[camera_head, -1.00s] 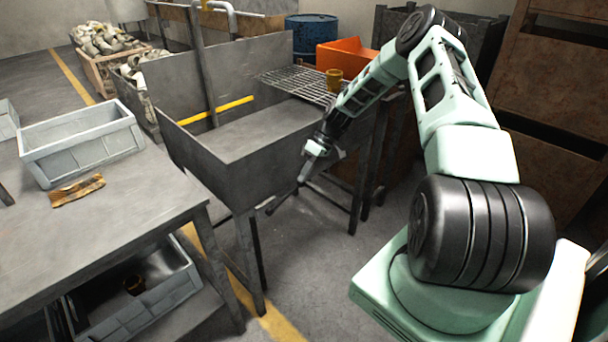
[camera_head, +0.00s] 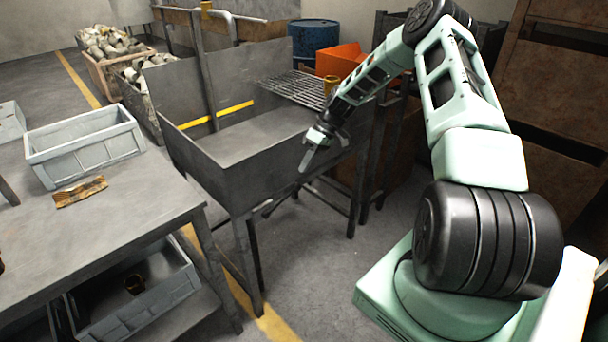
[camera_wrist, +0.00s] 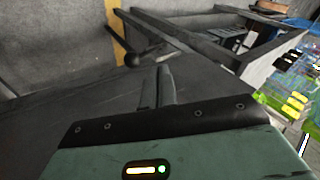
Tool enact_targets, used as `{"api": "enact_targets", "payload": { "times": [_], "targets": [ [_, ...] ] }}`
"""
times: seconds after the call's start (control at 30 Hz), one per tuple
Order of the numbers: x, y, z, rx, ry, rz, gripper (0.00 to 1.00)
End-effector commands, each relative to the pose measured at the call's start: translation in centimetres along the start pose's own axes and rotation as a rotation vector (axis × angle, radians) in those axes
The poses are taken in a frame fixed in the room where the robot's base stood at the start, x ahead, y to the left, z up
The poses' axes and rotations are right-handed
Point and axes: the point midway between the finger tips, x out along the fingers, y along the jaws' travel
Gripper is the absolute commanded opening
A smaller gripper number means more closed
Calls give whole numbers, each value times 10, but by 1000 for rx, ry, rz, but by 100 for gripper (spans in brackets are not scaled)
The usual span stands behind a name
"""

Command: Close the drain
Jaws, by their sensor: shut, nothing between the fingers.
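The grey metal quench tank (camera_head: 215,165) stands on legs left of my arm. A dark rod (camera_head: 268,209), likely the drain handle, shows low beside the tank's front leg. In the wrist view a dark round knob (camera_wrist: 133,59) on a short rod shows just beyond my fingertips and to their left. The drain valve itself is not clearly seen.
A workbench (camera_head: 140,220) with a grey bin (camera_head: 85,150) stands at left, another bin (camera_head: 140,300) below it. A wire rack (camera_head: 290,88) holding a small brass-coloured part (camera_head: 331,85) lies across the tank. Tank legs (camera_head: 250,260) stand close by. The floor (camera_head: 320,260) in front is clear.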

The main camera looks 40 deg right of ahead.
Motion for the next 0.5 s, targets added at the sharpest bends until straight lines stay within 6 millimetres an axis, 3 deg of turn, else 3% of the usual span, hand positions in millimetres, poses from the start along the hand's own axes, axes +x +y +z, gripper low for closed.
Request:
{"api": "enact_targets", "payload": {
  "times": [0.23, 0.5],
  "targets": [
    [-44, 5, 1, 0, 2, 3, 0],
    [-62, 5, 1, 0, 1, 0, 0]
  ]
}}
